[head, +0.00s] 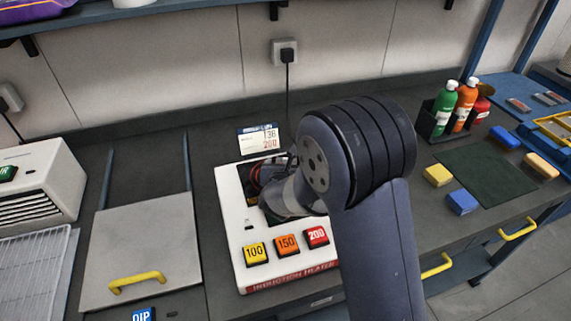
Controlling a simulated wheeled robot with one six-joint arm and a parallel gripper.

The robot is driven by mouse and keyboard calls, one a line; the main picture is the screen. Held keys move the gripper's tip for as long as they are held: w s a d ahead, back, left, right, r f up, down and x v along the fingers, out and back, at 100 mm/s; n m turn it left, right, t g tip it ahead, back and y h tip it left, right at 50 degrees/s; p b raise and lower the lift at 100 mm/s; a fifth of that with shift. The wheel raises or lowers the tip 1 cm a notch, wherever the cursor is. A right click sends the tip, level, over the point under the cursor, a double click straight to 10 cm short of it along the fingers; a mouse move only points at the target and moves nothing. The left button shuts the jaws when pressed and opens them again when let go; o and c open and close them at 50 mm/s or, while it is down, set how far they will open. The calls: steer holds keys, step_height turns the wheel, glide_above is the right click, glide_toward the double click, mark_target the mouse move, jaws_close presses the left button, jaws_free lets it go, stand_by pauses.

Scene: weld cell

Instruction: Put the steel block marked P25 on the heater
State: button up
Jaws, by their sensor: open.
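The induction heater (231,217) is a white box with a red front label and yellow 100, orange 150 and red 200 buttons, on the bench at the middle. I cannot make out a steel block marked P25; the heater's top is largely covered by my arm.
Left are a grey lidded plate (141,246) with a yellow handle and a white vented unit (37,189). Right are yellow (437,175) and blue (462,202) blocks, a dark mat (486,174) and a bottle rack (433,120). A shelf (120,16) overhangs the back.

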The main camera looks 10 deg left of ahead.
steer(key=b+v, duration=0.1)
steer(key=v, duration=1.1)
steer(key=shift+c, duration=0.2)
stand_by(1.7)
